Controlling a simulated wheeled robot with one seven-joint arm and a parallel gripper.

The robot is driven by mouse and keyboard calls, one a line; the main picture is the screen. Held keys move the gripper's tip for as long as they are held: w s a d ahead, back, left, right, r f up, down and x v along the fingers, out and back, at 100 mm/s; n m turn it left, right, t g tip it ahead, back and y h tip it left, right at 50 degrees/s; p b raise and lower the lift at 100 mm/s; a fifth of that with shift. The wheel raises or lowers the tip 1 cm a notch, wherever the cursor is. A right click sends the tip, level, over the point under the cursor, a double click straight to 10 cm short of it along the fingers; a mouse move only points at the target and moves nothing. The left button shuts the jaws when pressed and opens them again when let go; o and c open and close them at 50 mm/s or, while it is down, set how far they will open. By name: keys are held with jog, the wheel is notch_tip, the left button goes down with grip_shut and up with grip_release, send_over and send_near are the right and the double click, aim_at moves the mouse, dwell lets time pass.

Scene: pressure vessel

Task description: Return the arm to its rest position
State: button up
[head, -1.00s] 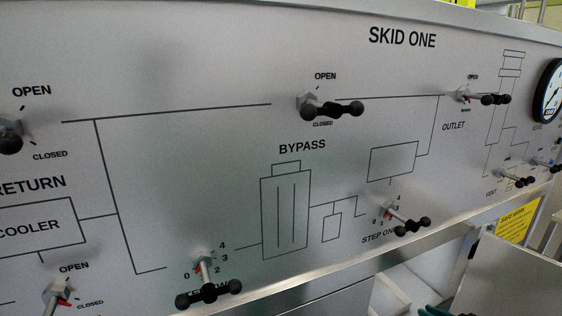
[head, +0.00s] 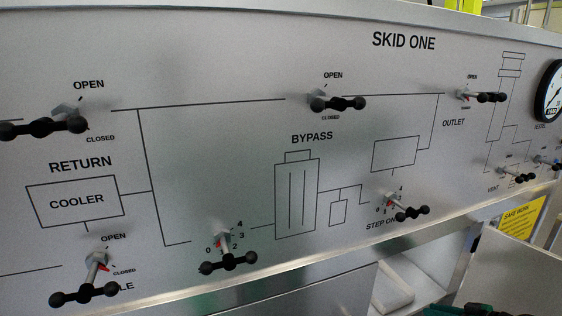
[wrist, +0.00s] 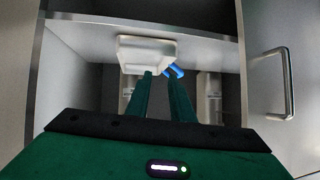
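My gripper (wrist: 161,76) shows in the wrist view as two green fingers with a visible gap between them, and I see nothing held in that gap. The fingers point into a recess under a metal ledge. A white box-like fitting (wrist: 147,52) with a blue piece (wrist: 174,71) is just beyond the fingertips; whether they touch it I cannot tell. My arm's pose is mostly out of the head view.
The grey SKID ONE panel (head: 230,60) has several black-handled valves, such as the bypass valve (head: 336,103). A gauge (head: 550,90) sits at right. In the wrist view, a door handle (wrist: 286,84) stands right of my gripper and a cabinet wall (wrist: 66,80) left.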

jog(key=s+a+r+m+g+h, duration=0.1)
jog(key=s+a+r+g+h, duration=0.2)
jog(key=s+r, duration=0.45)
jog(key=s+a+r+m+g, duration=0.1)
jog(key=s+a+r+g, duration=0.3)
jog(key=r, duration=0.6)
jog(key=s+a+r+m+g+h, duration=0.1)
jog(key=s+r+m, duration=0.3)
jog(key=s, duration=0.5)
jog(key=s+a+r+m+g+h, duration=0.1)
jog(key=s+r+m+g+h, duration=0.1)
jog(key=s+r+m, duration=0.3)
jog(key=s+r, duration=0.4)
jog(key=s, duration=0.1)
jog(key=shift+s+a+r, duration=0.25)
jog(key=shift+s+a, duration=0.05)
jog(key=shift+a, duration=0.1)
